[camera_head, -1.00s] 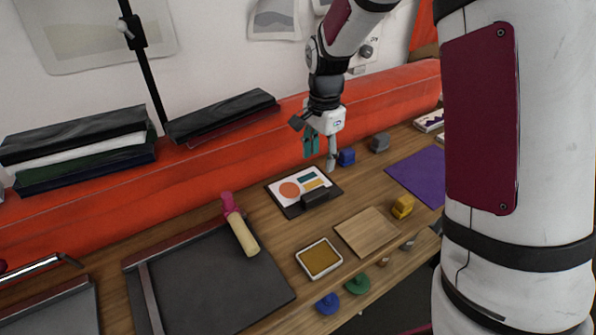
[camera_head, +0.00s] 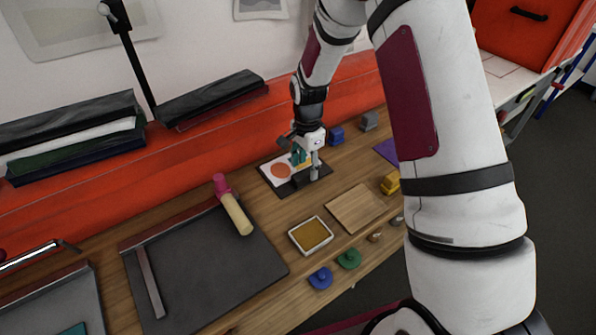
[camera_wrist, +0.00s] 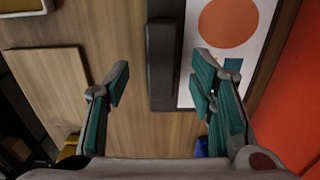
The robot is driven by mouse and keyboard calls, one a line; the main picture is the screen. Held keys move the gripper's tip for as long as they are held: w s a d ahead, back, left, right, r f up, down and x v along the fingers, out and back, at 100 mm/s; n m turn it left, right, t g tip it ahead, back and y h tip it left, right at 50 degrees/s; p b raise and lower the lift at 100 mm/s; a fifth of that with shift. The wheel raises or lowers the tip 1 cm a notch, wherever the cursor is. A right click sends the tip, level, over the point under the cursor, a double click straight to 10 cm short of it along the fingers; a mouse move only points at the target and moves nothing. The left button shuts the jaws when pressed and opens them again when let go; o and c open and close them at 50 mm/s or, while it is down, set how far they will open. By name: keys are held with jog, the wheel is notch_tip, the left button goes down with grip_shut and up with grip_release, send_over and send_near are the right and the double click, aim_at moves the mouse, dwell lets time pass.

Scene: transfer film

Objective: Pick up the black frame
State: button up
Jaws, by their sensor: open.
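The black frame (camera_head: 284,192) lies flat on the wooden bench, holding a white sheet with an orange circle and coloured shapes. A raised black block (camera_wrist: 163,60) runs along one side of it. In the wrist view my gripper's teal-padded fingers (camera_wrist: 161,78) appear on either side of the black block, with the right finger over the sheet.
A wooden board (camera_head: 357,208), a tray with a yellowish-brown inside (camera_head: 311,235) and a yellow block (camera_head: 390,183) stand nearby. A pink-handled roller (camera_head: 234,208) rests by a dark flat plate (camera_head: 205,270) at left. Blue (camera_head: 336,136) and grey (camera_head: 369,120) blocks sit behind.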

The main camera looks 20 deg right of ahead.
aim_at(306, 172)
jog(key=shift+f+p, duration=0.3)
jog(key=shift+f, duration=1.65)
jog(key=shift+c, duration=0.2)
grip_shut()
jog(key=shift+r, duration=0.1)
